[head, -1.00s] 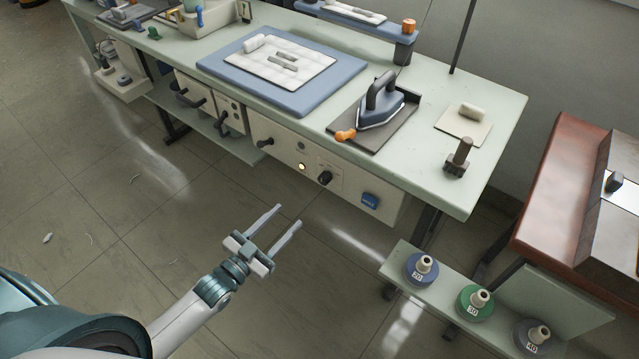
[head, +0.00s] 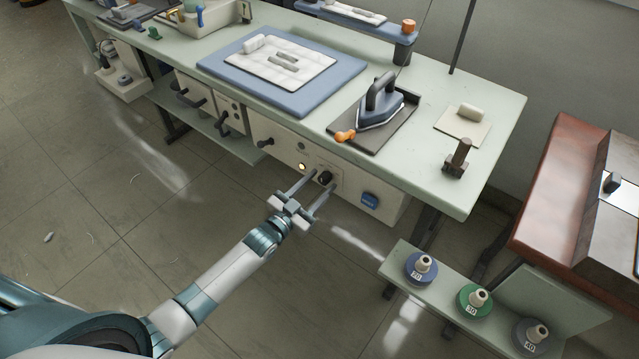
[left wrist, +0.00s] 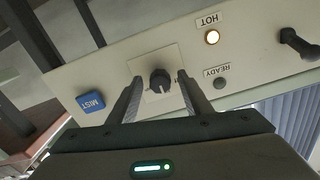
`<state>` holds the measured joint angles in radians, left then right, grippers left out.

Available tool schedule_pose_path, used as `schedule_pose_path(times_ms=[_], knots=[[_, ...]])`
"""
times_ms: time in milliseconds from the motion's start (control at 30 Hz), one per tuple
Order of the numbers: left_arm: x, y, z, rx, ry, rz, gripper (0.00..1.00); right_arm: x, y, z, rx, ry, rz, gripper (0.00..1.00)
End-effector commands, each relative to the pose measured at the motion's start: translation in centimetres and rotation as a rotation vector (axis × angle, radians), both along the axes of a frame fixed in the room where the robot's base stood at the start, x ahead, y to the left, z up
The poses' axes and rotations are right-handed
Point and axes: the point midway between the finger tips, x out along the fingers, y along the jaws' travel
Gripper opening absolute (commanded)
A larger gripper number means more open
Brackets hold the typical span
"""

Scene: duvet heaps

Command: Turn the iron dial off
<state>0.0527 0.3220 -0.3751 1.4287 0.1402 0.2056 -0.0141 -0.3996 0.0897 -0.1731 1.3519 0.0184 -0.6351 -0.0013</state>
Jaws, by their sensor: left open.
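The iron dial, a black knob (head: 325,178), sits on the beige control panel under the table front. It also shows in the left wrist view (left wrist: 160,80), with its white mark pointing toward the bottom of that picture. My left gripper (head: 319,180) is open, its two fingers on either side of the knob. In the wrist view the fingers (left wrist: 157,88) stand apart from the knob. Whether the tips reach the panel is hard to tell. The HOT lamp (left wrist: 212,37) glows. The iron (head: 380,104) rests on a dark pad on the table. My right gripper is not in view.
A blue MIST button (head: 370,200) is right of the dial. The READY lamp (left wrist: 219,83) is unlit. A lever handle (left wrist: 298,43) projects from the panel. A low shelf (head: 395,274) with numbered weights stands at the lower right. The floor before the panel is clear.

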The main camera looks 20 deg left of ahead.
Motion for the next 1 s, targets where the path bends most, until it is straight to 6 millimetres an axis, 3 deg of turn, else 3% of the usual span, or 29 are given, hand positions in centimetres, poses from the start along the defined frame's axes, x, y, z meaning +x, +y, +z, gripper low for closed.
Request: schedule_pose_path(times_ms=[367,567,1000], knots=[[0.41,-0.18,-0.03,0.0,0.001,0.0,0.45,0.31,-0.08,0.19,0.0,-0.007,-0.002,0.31],[0.4,-0.18,-0.03,0.0,0.0,0.0,0.03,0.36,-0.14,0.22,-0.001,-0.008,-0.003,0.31],[0.39,-0.19,-0.01,-0.047,0.018,-0.001,0.04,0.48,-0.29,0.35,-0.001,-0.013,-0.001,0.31]])
